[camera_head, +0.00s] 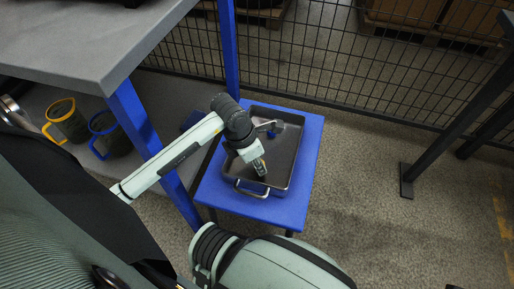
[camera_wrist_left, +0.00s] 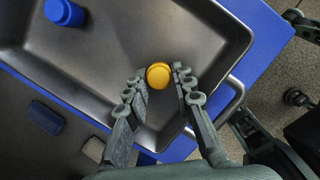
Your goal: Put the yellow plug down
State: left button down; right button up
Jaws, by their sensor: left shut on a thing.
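The yellow plug (camera_wrist_left: 158,75) is between the fingertips of my left gripper (camera_wrist_left: 161,84), which is shut on it. In the head view my left gripper (camera_head: 260,169) points down into the grey metal tray (camera_head: 284,165), near its front end. The plug is hard to make out there. The tray also fills much of the left wrist view (camera_wrist_left: 115,50). I cannot tell whether the plug touches the tray floor. A blue plug (camera_wrist_left: 64,12) stands in the tray, farther back (camera_head: 271,134).
The tray, with a front handle (camera_head: 250,190), sits on a blue table (camera_head: 308,150). At left, a grey workbench (camera_head: 80,35) has a blue leg (camera_head: 137,120). Below it are a yellow-rimmed mug (camera_head: 72,127) and a blue-rimmed mug (camera_head: 118,141). A mesh fence (camera_head: 330,70) stands behind.

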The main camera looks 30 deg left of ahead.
pick_arm(q)
jog(key=shift+f, duration=0.2)
jog(key=c, duration=1.7)
grip_release()
jog(key=shift+c, duration=0.2)
jog(key=o, duration=0.5)
jog(key=shift+c, duration=0.2)
pick_arm(e)
jog(key=shift+s+r, duration=0.1)
jog(key=shift+r, duration=0.2)
pick_arm(q)
jog(key=shift+r, duration=0.2)
jog(key=shift+p+v, duration=0.5)
jog(key=shift+v, duration=0.3)
jog(key=v, duration=1.1)
jog(key=shift+r+p, duration=0.2)
jog(key=shift+p, duration=0.25)
pick_arm(e)
jog(key=shift+s+a+x, duration=0.1)
jog(key=shift+s+x, duration=0.05)
jog(key=shift+x, duration=0.65)
jog(key=shift+s+a+x, duration=0.1)
jog(key=shift+a+x, duration=0.05)
jog(key=shift+x, duration=0.6)
jog(key=shift+s+a+x, duration=0.1)
jog(key=shift+s+x, duration=0.05)
jog(key=shift+x, duration=0.65)
